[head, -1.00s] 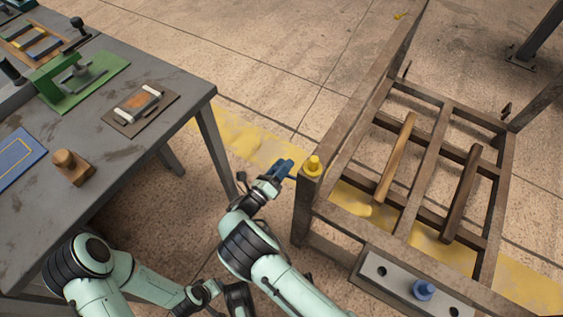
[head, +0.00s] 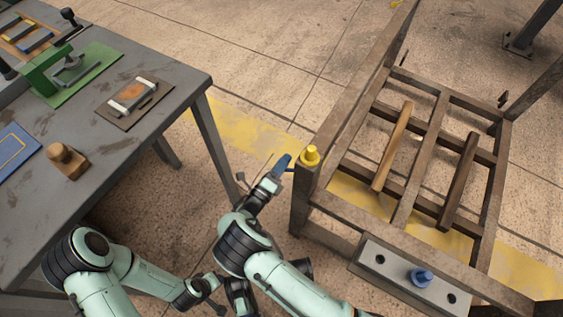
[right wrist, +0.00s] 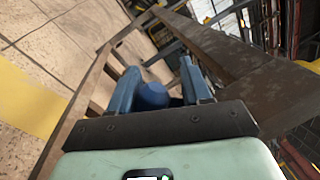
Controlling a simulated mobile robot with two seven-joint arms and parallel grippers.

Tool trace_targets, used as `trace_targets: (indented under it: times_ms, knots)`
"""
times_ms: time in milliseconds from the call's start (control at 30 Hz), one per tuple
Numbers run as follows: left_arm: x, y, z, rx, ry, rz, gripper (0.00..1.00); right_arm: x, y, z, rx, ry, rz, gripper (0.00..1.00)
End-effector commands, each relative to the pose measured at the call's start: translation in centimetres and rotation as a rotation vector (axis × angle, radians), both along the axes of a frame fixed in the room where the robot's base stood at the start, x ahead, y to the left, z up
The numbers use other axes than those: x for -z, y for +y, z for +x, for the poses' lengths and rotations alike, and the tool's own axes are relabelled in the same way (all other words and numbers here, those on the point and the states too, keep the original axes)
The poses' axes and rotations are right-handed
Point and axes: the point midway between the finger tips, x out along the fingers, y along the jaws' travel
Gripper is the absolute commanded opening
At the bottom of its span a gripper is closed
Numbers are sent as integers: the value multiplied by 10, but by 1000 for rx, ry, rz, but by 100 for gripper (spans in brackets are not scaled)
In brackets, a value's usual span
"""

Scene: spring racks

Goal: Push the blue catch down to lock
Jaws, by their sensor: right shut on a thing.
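In the head view my right gripper (head: 284,161) has blue fingers and is beside the front left corner post of the wooden rack. In the right wrist view my right gripper (right wrist: 158,84) is closed around a rounded blue piece (right wrist: 153,96), which looks like the catch's knob. The fingers hide its sides, and in the head view the gripper hides it.
Another blue knob (head: 421,277) stands on a grey plate (head: 397,272) at the rack's front. The rack (head: 421,167) fills the right. A workbench (head: 125,138) with several fixtures stands left; floor shows between.

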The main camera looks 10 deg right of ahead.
Motion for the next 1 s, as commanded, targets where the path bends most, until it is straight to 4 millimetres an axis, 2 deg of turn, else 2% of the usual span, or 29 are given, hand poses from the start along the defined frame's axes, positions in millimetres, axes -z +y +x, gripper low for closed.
trace_targets:
  times_ms: [33, 267, 300, 367, 733, 867, 1000]
  knots:
    - [1, 0, 0, 0, 0, 0, 43, 12, -6, -8, 22, 16, 16, 0]
    - [1, 0, 0, 0, 0, 0, 43, 12, -7, -8, 23, 16, 16, 0]
    - [1, 0, 0, 0, 0, 0, 43, 12, -7, -8, 23, 16, 16, 52]
    - [1, 0, 0, 0, 0, 0, 43, 12, -7, -8, 24, 15, 16, 71]
    - [0, 0, 1, 0, -2, 0, 43, 9, -3, -11, 23, 9, 11, 73]
    - [-3, 0, 3, 0, -10, 1, 43, 12, 13, -22, 19, 10, 13, 73]
    - [-3, 0, 4, 1, -12, 1, 43, 17, 38, -43, 14, 12, 12, 73]
